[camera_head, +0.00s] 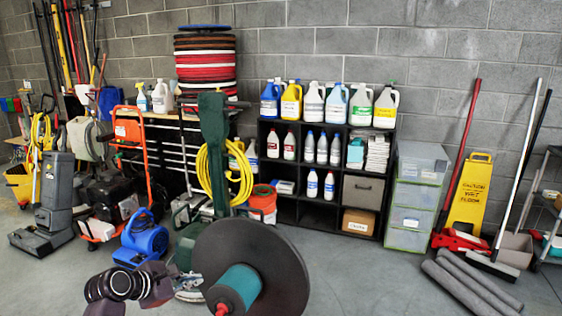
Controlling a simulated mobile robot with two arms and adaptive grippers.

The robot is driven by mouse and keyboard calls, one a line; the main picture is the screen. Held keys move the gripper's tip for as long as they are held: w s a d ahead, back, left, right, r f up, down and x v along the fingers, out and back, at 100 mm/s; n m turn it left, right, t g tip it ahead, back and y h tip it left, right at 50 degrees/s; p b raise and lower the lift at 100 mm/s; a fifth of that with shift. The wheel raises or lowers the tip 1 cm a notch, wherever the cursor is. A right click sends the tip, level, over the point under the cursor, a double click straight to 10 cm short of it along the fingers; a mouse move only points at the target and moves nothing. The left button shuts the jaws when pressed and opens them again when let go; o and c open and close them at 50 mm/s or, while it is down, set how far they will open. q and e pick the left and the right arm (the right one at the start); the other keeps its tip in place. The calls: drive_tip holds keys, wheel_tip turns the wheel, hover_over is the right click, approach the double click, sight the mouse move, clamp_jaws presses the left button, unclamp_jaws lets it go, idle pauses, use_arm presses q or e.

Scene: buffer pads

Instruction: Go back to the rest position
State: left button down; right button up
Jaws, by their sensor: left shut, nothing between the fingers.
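My left gripper (128,285) shows at the lower left as dark, rounded parts. It is shut and empty, and its fingertips are hard to make out. A large dark disc (282,268) with a teal hub and a red tip stands tilted at the bottom centre, to the right of the gripper and apart from it in the picture. A tall stack of red, black and white round pads (205,68) rests on the bench at the back. A green floor machine (214,140) with a coiled yellow cable stands behind the disc. My right gripper is not in view.
A black shelf (312,212) with bottles stands against the wall. A blue blower (141,240) sits on the floor at left. Grey rolls (465,285) and a yellow wet-floor sign (469,195) are at right. Floor between disc and rolls is clear.

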use_arm(q)
drive_tip(key=s+d+f+m+g+y, duration=0.2)
drive_tip(key=s+f+m, duration=0.5)
drive_tip(key=s, duration=0.4)
drive_tip(key=s+d+f+m+g+y, duration=0.1)
drive_tip(key=s+d+f+m+g, duration=0.1)
drive_tip(key=s+f+m, duration=0.75)
drive_tip(key=s+d+r+m+g+y, duration=0.15)
drive_tip(key=s+m, duration=0.25)
drive_tip(key=s, duration=0.7)
drive_tip(key=s+r+m+g, duration=0.15)
drive_tip(key=s+m, duration=0.25)
drive_tip(key=s, duration=0.7)
wheel_tip(320, 180, down, 24)
drive_tip(key=s, duration=0.1)
drive_tip(key=s+a+f+g, duration=0.1)
drive_tip(key=s+a+f, duration=0.2)
drive_tip(key=s+f, duration=1.4)
drive_tip(key=shift+s+f+g, duration=0.3)
drive_tip(key=shift+s+f, duration=0.1)
drive_tip(key=shift+s, duration=0.05)
drive_tip(key=shift+a+y, duration=0.1)
drive_tip(key=shift+y, duration=0.15)
